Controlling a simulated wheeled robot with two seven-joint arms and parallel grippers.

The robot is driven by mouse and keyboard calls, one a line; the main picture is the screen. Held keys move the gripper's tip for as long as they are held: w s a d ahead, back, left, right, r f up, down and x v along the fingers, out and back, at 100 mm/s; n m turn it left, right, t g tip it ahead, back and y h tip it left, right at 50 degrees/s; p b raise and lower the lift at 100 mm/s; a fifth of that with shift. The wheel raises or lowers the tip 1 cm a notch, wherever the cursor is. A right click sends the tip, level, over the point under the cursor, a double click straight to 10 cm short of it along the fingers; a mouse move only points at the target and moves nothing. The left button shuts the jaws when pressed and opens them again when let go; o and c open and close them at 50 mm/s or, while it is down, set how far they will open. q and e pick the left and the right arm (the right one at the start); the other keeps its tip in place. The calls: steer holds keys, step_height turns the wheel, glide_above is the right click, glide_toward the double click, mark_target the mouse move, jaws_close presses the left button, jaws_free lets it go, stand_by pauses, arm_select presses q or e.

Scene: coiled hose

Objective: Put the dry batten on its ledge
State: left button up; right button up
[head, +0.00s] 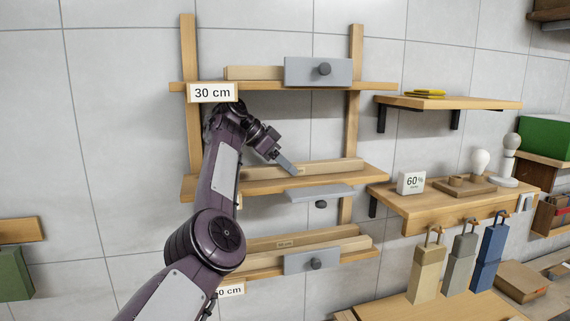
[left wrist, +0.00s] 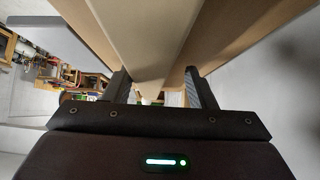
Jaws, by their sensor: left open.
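A wooden rack carries three ledges. A pale batten (head: 325,167) lies on the middle ledge (head: 258,187). My left gripper (head: 288,168) is at this batten, near its middle. In the left wrist view my open left gripper (left wrist: 160,88) has a finger on each side of a batten (left wrist: 150,40); I cannot tell whether they touch it. Another batten (head: 255,73) lies on the top ledge (head: 375,86), partly behind a grey panel. Battens (head: 300,238) lie on the bottom ledge, one with a small unreadable label. I cannot tell which batten is dry. My right gripper is not in view.
Grey knobbed panels stand at the top (head: 300,70) and bottom (head: 298,263) ledges; the middle panel (head: 322,193) lies flat. A "30 cm" sign (head: 212,92) hangs at the top ledge. A "60%" meter (head: 410,183) stands on the right shelf (head: 400,209).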

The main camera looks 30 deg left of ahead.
mark_target(242, 167)
arm_select(q)
steer(key=shift+w+d, duration=0.1)
steer(key=shift+d, duration=0.1)
steer(key=shift+d+r+b, duration=0.15)
steer(key=shift+b, duration=0.15)
steer(key=s+a+b, duration=0.3)
steer(key=s, duration=0.1)
steer(key=s+a+b, duration=0.4)
steer(key=shift+s+a+r, duration=0.1)
steer(key=shift+s+a, duration=0.1)
steer(key=shift+s, duration=0.05)
steer(key=shift+s+a+r+b, duration=0.15)
steer(key=shift+s+a+b, duration=0.25)
steer(key=shift+b, duration=0.3)
steer(key=shift+s+r, duration=0.1)
steer(key=shift+s, duration=0.15)
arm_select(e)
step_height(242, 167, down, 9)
arm_select(q)
steer(key=shift+a, duration=0.15)
